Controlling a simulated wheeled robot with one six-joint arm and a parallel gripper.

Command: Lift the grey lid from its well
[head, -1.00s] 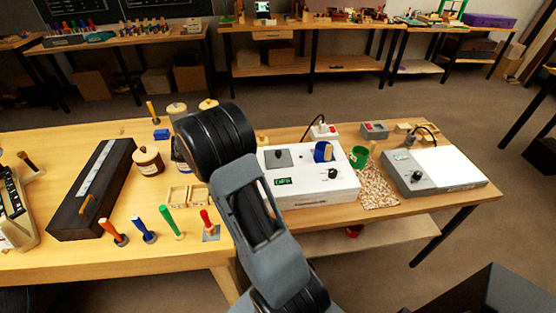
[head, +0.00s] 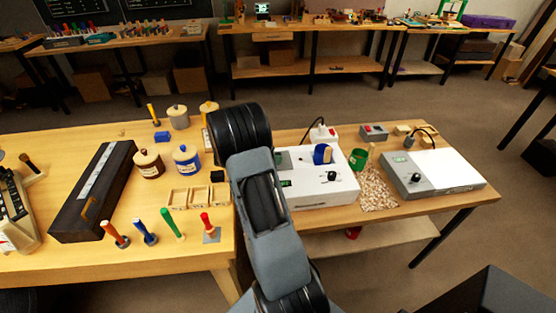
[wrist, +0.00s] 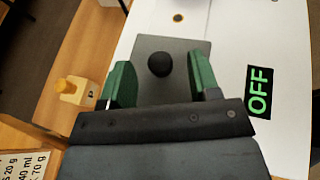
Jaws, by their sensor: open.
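The grey lid (wrist: 190,48) is a flat square plate with a round black knob (wrist: 159,64), set in the top of a white box (wrist: 240,40). In the head view, part of the lid (head: 282,161) shows beside my arm, on the white box (head: 325,190). My gripper (wrist: 158,62) is open over the lid. Its two green fingers stand apart on the left and right of the knob, touching neither side of it in the picture. How far the fingertips are above the lid is unclear. In the head view my arm hides the gripper.
The box's green display (wrist: 259,91) reads OFF. A blue object (head: 322,153) and a black dial (head: 332,176) are on the box's right part. A small yellow-topped wooden piece (wrist: 75,91) lies left of it. Jars (head: 187,160) and wooden trays (head: 190,197) stand left of my arm.

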